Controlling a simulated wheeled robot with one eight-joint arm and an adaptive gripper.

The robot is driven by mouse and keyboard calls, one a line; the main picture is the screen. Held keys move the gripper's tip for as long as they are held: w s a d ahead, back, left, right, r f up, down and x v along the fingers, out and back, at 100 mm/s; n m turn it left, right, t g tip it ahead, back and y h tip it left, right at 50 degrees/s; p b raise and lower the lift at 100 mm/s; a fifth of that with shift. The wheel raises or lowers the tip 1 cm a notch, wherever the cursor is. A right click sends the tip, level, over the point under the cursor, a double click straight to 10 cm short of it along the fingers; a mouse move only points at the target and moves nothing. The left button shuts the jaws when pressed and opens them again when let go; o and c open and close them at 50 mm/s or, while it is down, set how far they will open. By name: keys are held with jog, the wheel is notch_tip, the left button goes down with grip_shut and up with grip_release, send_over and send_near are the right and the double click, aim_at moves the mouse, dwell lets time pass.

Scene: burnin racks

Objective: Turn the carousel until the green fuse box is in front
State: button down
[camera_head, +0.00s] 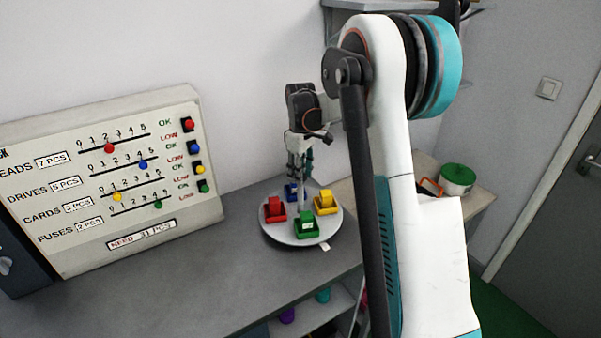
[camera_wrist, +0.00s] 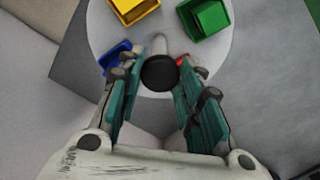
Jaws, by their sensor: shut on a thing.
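The round grey carousel (camera_head: 283,236) stands on the bench with four coloured boxes. The green fuse box (camera_head: 306,226) is on the near side, facing the head camera; in the wrist view it is at the upper right (camera_wrist: 205,18). The red box (camera_head: 273,210) is at left, the yellow box (camera_head: 325,203) at right and the blue box (camera_head: 291,193) at the back. My gripper (camera_head: 300,178) points down over the carousel's middle. Its fingers are shut on the central post, whose dark round knob (camera_wrist: 159,73) shows between them in the wrist view.
A small white tab (camera_head: 325,246) sits at the carousel's near edge, slightly right of the green box. A sloped count panel (camera_head: 120,180) with sliders stands at left. The bench front left is clear.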

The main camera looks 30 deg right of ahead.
jog(key=shift+n, duration=1.9)
jog(key=c, duration=1.1)
grip_release()
jog(key=shift+r, duration=0.1)
notch_tip(320, 180, up, 12)
jog(key=shift+f, duration=0.1)
